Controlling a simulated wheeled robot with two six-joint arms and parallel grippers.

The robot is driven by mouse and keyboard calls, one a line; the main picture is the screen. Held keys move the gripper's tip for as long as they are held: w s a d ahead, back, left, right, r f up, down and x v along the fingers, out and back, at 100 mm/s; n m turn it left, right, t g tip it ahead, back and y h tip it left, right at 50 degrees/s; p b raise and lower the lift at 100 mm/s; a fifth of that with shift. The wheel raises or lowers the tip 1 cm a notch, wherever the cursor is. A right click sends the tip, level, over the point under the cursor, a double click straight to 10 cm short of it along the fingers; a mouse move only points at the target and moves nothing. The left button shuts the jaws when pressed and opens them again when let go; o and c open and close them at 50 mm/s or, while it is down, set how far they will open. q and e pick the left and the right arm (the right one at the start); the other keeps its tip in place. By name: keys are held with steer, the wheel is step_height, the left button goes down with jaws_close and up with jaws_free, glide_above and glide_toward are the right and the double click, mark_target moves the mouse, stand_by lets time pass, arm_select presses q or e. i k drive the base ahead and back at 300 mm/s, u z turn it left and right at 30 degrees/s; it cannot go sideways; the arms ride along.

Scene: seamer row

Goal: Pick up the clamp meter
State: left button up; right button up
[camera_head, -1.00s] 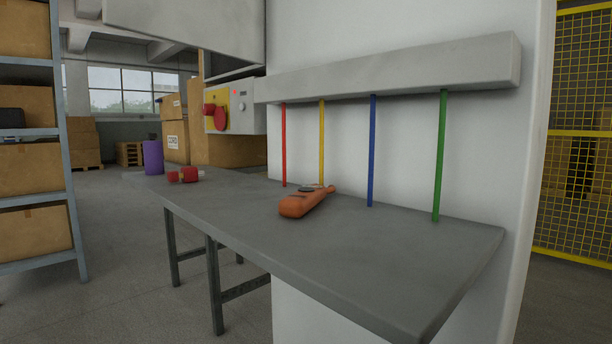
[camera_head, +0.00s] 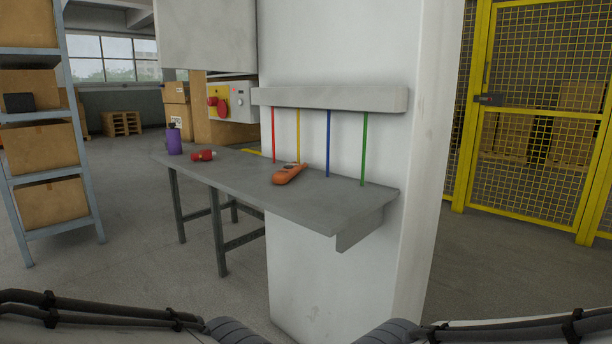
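The clamp meter (camera_head: 288,174) is an orange tool lying on the grey bench (camera_head: 330,208), in front of the yellow and blue rods. Nothing is touching it from my side. Parts of my two arms show along the bottom edge of the head view, well short of the bench. Neither of my grippers shows in the view.
Red (camera_head: 273,136), yellow (camera_head: 298,136), blue (camera_head: 328,143) and green (camera_head: 364,150) rods hang from a grey bar. A purple bottle (camera_head: 174,141) and a red object (camera_head: 203,155) stand at the bench's left. A shelf (camera_head: 75,120) is left, a yellow fence (camera_head: 540,112) right. Floor between is clear.

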mark_target(282, 177)
steer(key=z, duration=1.75)
steer(key=i, duration=1.45)
steer(key=u, duration=2.2)
